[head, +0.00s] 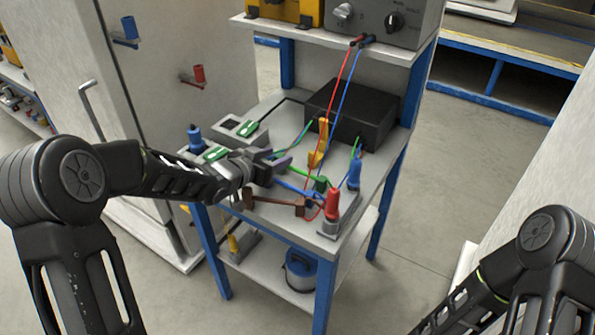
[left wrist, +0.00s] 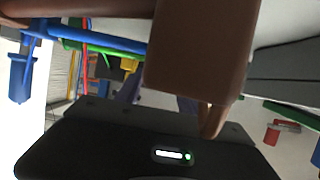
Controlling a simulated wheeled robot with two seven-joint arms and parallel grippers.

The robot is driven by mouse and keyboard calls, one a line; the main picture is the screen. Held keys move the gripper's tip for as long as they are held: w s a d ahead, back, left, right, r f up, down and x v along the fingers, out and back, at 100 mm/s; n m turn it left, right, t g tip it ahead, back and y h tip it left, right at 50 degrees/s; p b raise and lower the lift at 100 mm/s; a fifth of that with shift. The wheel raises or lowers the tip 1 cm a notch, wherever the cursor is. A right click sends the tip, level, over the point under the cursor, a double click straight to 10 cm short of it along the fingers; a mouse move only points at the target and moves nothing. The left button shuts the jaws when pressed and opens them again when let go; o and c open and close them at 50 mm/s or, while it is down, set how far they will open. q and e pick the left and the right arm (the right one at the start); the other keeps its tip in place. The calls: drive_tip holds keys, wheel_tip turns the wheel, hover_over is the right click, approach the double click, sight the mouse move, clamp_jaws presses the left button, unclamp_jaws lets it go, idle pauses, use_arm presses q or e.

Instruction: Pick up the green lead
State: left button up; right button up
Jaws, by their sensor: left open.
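A green lead with a green plug (head: 320,183) lies across the middle of the table in the head view. A green lead (left wrist: 105,45) also shows beside a blue lead at upper left in the left wrist view. My left gripper (head: 277,161) is open over the table, just left of the green plug; I see nothing held. Its jaws are small and partly hidden. A brown lead (head: 275,203) lies close below it, and a brown block (left wrist: 205,50) covers much of the left wrist view. My right gripper is out of frame.
A black box (head: 350,113) stands at the back of the table. A red plug (head: 332,202), a blue plug (head: 354,174) and a yellow clip (head: 319,145) stand nearby. Red and blue wires hang from the instrument shelf (head: 335,40). A cabinet (head: 90,100) is at left.

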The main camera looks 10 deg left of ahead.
use_arm(q)
drive_tip(key=shift+w+d+f, duration=0.15)
drive_tip(key=shift+w, duration=0.2)
idle(0.3)
clamp_jaws()
idle(0.4)
